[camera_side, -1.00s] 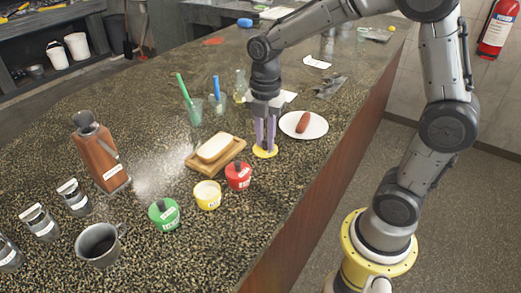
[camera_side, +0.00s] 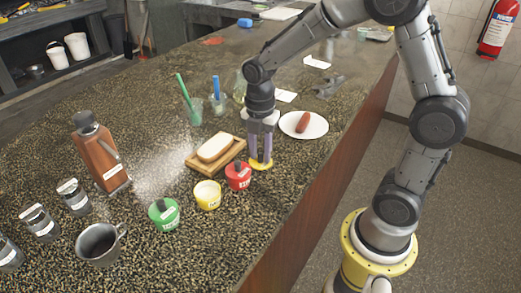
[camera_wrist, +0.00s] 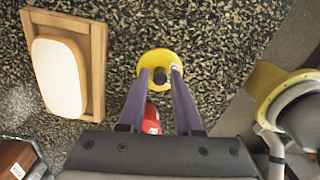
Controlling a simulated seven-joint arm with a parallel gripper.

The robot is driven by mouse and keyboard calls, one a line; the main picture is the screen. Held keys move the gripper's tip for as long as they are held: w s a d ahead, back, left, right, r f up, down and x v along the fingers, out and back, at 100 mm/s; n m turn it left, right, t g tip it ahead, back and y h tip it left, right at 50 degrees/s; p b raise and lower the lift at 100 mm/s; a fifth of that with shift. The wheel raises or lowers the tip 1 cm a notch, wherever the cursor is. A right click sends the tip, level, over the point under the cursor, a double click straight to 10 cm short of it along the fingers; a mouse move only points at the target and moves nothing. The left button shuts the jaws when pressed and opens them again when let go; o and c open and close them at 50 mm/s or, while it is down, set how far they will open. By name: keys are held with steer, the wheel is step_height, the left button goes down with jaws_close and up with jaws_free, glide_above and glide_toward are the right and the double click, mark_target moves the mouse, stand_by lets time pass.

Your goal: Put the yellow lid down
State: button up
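The yellow lid (camera_side: 261,164) is a flat disc at my fingertips, low over the counter beside the red pot. I cannot tell if it touches the counter. In the wrist view the lid (camera_wrist: 158,58) shows its dark knob between my fingers. My gripper (camera_side: 260,163) points down and appears shut on the knob, though the contact itself is hard to see. It also shows in the wrist view (camera_wrist: 160,73). The yellow pot (camera_side: 207,195) stands without a lid, showing pale contents, to the left of the red pot (camera_side: 238,176).
A wooden board (camera_side: 232,155) with a white block (camera_side: 214,147) lies left of my gripper. A white plate (camera_side: 316,127) with a sausage (camera_side: 303,122) sits behind right. A green pot (camera_side: 164,215) and a metal mug (camera_side: 98,244) stand front left. The counter's edge is close on the right.

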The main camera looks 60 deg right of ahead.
mark_target(260, 154)
steer(key=shift+o, duration=1.1)
steer(key=shift+r, duration=0.15)
step_height(260, 154, up, 12)
steer(key=s+a+m+t, duration=0.2)
steer(key=s+m+t, duration=0.3)
steer(key=s+m, duration=1.2)
steer(key=m, duration=0.2)
steer(key=shift+a+r+m+t, duration=0.25)
steer(key=shift+m+t, duration=0.15)
